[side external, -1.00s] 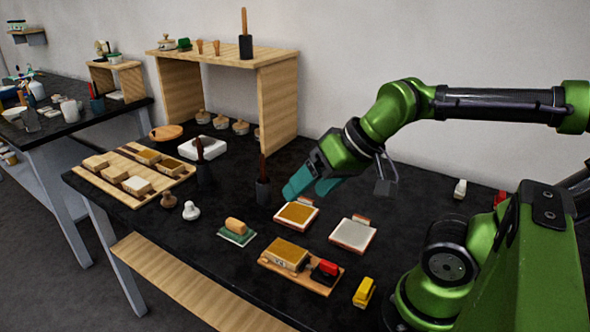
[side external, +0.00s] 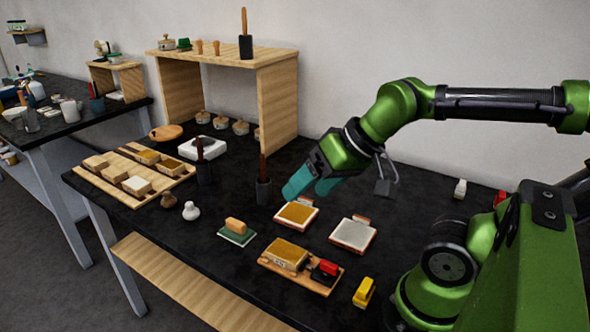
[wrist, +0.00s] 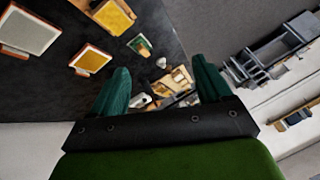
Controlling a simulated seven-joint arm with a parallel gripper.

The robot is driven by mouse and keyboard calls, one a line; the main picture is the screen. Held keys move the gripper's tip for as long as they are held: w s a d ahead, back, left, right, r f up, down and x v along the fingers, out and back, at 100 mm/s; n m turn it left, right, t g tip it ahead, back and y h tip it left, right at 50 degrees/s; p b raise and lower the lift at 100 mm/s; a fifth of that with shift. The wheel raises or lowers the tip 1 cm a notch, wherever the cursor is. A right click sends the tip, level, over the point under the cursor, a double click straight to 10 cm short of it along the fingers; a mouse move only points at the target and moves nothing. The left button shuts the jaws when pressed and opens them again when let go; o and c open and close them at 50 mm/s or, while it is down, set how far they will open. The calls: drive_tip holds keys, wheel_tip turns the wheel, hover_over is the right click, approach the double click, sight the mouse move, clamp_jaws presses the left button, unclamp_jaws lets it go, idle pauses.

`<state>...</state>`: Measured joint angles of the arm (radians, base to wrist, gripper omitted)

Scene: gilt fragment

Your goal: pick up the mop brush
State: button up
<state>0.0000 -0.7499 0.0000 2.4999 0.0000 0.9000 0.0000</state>
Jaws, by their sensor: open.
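No label tells which brush is the mop brush. My gripper (side external: 308,185) has teal fingers, is open and empty, and hangs above the table, apart from the nearer brush. In the wrist view the fingers (wrist: 161,86) are spread apart, with small table items beyond them; I cannot make out a brush there.
Two framed pads, one gold (side external: 296,215) and one pale (side external: 352,235), lie below and right of my gripper. A wooden tray of blocks (side external: 132,174) lies left. A wooden shelf (side external: 275,98) stands behind, with a tall-handled item (side external: 245,46) on top.

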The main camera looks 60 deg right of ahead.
drive_tip(key=c, duration=0.6)
